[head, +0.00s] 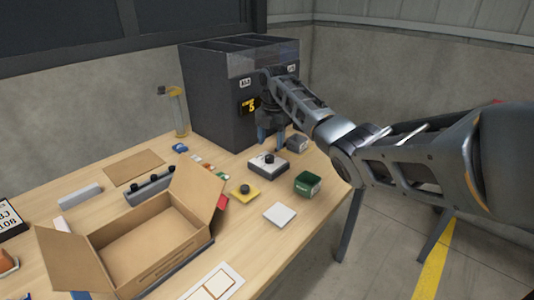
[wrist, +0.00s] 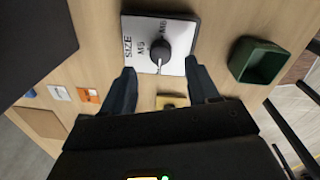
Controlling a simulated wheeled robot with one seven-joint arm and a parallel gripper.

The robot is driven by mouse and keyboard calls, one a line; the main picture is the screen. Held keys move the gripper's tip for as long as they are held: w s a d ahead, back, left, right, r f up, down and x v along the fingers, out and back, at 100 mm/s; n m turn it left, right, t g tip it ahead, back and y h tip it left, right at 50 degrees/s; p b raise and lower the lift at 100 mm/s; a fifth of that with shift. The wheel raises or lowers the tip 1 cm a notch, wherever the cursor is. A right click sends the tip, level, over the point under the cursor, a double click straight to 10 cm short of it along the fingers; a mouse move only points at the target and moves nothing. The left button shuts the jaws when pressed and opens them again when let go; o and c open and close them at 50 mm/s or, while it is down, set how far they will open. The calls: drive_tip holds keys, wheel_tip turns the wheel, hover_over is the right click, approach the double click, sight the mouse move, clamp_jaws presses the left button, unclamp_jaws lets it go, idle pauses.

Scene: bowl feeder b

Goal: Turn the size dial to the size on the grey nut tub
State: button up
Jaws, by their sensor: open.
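The size dial is a black knob on a white-topped box (head: 268,165); in the wrist view the knob (wrist: 178,40) shows next to the word SIZE and M-size marks, one looking like M5, another at the top harder to read. A white pointer line shows at the knob's lower side, towards my gripper. My gripper (wrist: 161,84) is open and empty, its fingers spread on the near side of the dial, apart from it. In the head view my gripper (head: 271,135) hangs above and behind the dial box. The grey nut tub (head: 297,144) stands right behind the dial; its label is unreadable.
A green tub (head: 308,183) stands right of the dial, near the table edge. A yellow plate with a black button (head: 245,191) and a white tile (head: 280,214) lie in front. An open cardboard box (head: 145,240) fills the left. A dark cabinet (head: 215,100) stands behind.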

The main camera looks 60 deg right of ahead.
sight(270, 156)
drive_tip(key=shift+w+f, duration=0.1)
drive_tip(key=shift+f, duration=2.7)
drive_tip(key=shift+c, duration=0.2)
drive_tip(key=c, duration=1)
